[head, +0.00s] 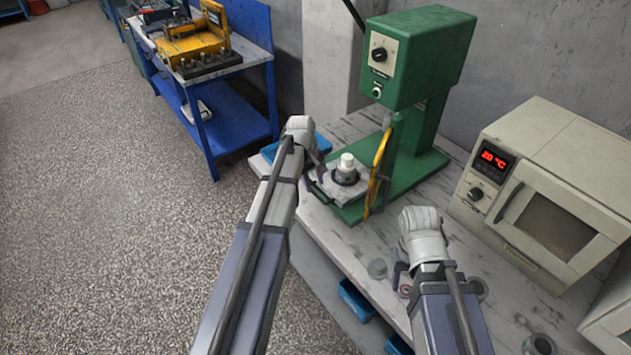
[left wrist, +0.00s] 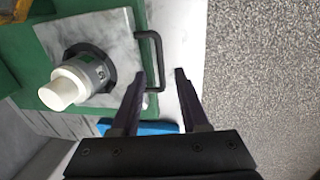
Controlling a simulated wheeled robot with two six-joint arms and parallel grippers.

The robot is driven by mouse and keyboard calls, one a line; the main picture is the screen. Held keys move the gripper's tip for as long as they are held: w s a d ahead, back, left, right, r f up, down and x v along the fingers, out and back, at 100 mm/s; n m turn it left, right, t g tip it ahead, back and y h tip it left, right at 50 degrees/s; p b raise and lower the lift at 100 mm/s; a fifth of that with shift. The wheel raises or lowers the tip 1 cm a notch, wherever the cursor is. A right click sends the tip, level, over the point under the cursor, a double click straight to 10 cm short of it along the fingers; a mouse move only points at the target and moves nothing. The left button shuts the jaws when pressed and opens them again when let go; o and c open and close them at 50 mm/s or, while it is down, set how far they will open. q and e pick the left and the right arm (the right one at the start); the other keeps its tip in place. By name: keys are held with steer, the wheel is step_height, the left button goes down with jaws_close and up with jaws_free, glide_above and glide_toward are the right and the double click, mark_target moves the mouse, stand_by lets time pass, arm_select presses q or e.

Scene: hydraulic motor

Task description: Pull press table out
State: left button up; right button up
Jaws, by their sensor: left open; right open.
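The press table (head: 328,187) is a grey plate at the foot of the green press (head: 420,60). A grey-and-white cylindrical part (head: 346,170) stands on it. In the left wrist view the table (left wrist: 60,38) carries a black U-shaped handle (left wrist: 158,50) on its edge, with the white-topped part (left wrist: 72,82) beside it. My left gripper (head: 316,176) is at the table's near-left edge. In the wrist view its open fingers (left wrist: 160,73) sit on either side of the handle's bar, with visible gaps.
A beige oven (head: 545,190) with a red display stands at the right of the bench. A yellow curved piece (head: 379,170) is at the press. Blue bins (head: 356,300) sit below the bench edge. A blue cart (head: 235,125) stands behind, left; open floor lies at left.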

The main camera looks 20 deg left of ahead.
arm_select(q)
steer(key=r, duration=0.1)
steer(key=r+p, duration=0.1)
steer(key=shift+s+a+r+p, duration=0.15)
steer(key=shift+s+r+p, duration=0.1)
steer(key=shift+r+p, duration=0.15)
arm_select(e)
step_height(320, 180, up, 3)
steer(key=shift+f, duration=0.1)
arm_select(q)
steer(key=s+d+m+g+y, duration=0.1)
steer(key=s+d+m+y, duration=0.1)
steer(key=s+d+m, duration=1.3)
steer(key=s+d, duration=0.5)
steer(key=s, duration=0.3)
steer(key=shift+s+d+f+g, duration=0.15)
steer(key=shift+s+d+g, duration=0.1)
steer(key=shift+g, duration=0.15)
